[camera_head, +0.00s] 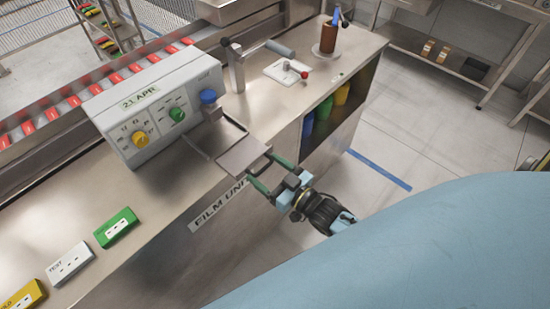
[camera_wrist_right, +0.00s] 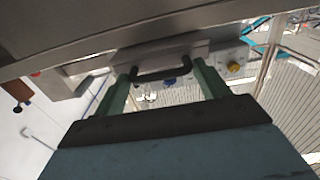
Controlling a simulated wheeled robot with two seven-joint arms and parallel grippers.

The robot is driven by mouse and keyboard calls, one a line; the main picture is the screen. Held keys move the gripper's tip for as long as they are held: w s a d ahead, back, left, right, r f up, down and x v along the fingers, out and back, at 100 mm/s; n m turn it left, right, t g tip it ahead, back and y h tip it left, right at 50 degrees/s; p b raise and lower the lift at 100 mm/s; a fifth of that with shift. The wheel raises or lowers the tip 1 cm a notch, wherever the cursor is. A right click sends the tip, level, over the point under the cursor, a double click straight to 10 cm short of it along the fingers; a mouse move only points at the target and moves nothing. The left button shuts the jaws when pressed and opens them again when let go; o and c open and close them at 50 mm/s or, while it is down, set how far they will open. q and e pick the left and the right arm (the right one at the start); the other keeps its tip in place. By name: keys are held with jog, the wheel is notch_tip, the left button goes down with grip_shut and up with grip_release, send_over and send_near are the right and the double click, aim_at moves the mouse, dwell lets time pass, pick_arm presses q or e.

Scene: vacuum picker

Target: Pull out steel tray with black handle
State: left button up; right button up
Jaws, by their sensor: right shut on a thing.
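The steel tray (camera_head: 243,155) is a flat plate at the front edge of the steel counter, beside the grey control box (camera_head: 160,105). Its front end reaches toward my right gripper (camera_head: 268,173). The black handle (camera_wrist_right: 162,73) shows in the right wrist view as a dark bar between the two green fingers of my right gripper (camera_wrist_right: 162,84). The fingers are shut on the handle, which spans the gap between them. In the head view the fingers hide most of the handle. My left gripper is not in view.
The control box has yellow, green and blue knobs. A lever press (camera_head: 238,65) and a white pad (camera_head: 288,70) stand behind the tray. Green (camera_head: 117,227), white (camera_head: 71,264) and yellow (camera_head: 22,297) blocks lie at the left. Open floor (camera_head: 395,150) lies right of the counter.

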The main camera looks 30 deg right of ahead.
jog(key=shift+s+a, duration=0.1)
jog(key=shift+s, duration=0.05)
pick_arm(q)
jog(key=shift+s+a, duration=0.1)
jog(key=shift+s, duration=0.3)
pick_arm(e)
jog(key=o, duration=1.1)
pick_arm(q)
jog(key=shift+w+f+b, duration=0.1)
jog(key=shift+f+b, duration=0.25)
jog(key=shift+b, duration=0.05)
pick_arm(e)
jog(key=v, duration=1.3)
jog(key=shift+s, duration=0.15)
